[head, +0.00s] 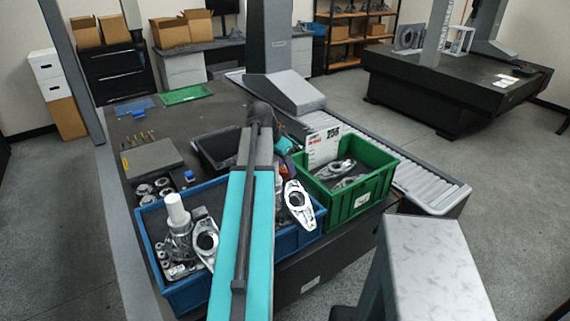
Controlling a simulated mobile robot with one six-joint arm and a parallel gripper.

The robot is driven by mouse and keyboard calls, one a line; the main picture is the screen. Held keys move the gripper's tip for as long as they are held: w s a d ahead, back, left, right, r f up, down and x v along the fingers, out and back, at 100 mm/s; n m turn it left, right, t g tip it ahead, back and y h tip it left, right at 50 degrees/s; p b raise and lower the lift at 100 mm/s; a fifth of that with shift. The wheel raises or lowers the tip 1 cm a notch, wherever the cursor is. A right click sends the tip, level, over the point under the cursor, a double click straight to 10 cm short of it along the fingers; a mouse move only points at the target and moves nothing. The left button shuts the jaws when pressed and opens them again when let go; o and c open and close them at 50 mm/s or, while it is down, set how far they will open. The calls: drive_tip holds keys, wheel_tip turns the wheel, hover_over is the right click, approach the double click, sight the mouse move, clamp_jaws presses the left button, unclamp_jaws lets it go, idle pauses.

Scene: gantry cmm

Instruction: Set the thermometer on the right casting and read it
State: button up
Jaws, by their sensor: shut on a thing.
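My gripper (285,163) is mostly hidden behind my teal forearm, beside the gap between the blue and green crates. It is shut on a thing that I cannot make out. One light metal casting (298,206) with an oval hole leans at the right end of the blue crate (311,237), right of my arm. Another casting (206,243) stands in that crate left of my arm. More castings (341,169) lie in the green crate (366,190) at the right. I cannot tell which casting the task calls right. I cannot make out the thermometer.
A white-topped cylindrical part (176,211) stands tall in the blue crate. A white sign (323,147) rises at the green crate's back. A dark tray (213,152) is behind my arm. A grey box (152,158) and metal rings (146,189) are left. A roller conveyor (425,187) runs right.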

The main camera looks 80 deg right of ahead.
drive_tip(key=o, duration=1.2)
drive_tip(key=shift+b+v, duration=1.25)
drive_tip(key=shift+v, duration=4.85)
drive_tip(key=shift+s, duration=0.1)
